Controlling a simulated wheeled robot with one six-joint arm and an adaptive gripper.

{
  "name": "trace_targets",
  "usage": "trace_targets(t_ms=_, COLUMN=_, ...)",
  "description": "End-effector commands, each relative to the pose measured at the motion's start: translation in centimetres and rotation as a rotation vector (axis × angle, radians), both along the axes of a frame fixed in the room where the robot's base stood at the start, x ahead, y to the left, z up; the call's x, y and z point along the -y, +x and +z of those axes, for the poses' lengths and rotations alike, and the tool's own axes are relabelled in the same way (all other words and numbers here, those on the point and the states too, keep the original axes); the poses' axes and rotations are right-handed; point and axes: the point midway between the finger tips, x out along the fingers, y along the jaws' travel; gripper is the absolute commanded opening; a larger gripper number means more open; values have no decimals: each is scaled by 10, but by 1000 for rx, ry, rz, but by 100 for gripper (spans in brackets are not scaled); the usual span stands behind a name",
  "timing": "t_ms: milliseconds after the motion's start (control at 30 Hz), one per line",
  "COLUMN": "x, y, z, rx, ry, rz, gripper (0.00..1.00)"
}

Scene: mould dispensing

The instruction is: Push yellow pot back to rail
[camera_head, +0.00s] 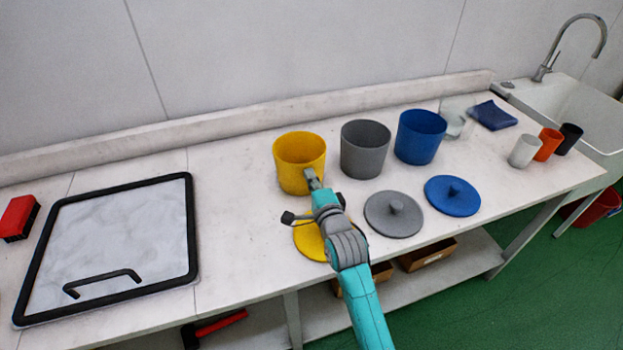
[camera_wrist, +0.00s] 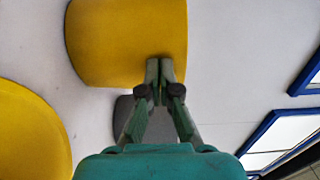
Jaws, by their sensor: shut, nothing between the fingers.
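The yellow pot (camera_head: 298,165) stands upright and open-topped on the white bench, with bare bench between it and the raised rail (camera_head: 220,121) along the wall. My gripper (camera_head: 312,177) is shut and empty, at the pot's front right side. In the wrist view the yellow pot (camera_wrist: 125,35) fills the top, and my closed fingertips (camera_wrist: 160,72) overlap its edge. They look to be at its wall, but I cannot tell whether they touch. The yellow lid (camera_head: 309,241) lies in front of the pot, partly hidden by my arm.
A grey pot (camera_head: 364,154) stands close right of the yellow one, then a blue pot (camera_head: 419,138). Grey (camera_head: 393,215) and blue (camera_head: 452,196) lids lie in front. A black-framed panel (camera_head: 112,235) lies left. Small cups (camera_head: 524,151) stand near the sink.

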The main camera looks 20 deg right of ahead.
Motion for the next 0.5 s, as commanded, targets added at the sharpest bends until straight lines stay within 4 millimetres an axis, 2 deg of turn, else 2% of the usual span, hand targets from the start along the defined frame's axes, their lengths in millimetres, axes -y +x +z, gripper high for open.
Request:
trace_targets(t_ms=400, x=0, y=78, z=1, rx=1, ry=0, rz=0, gripper=0)
trace_targets(t_ms=500, x=0, y=93, z=1, rx=1, ry=0, rz=0, gripper=0)
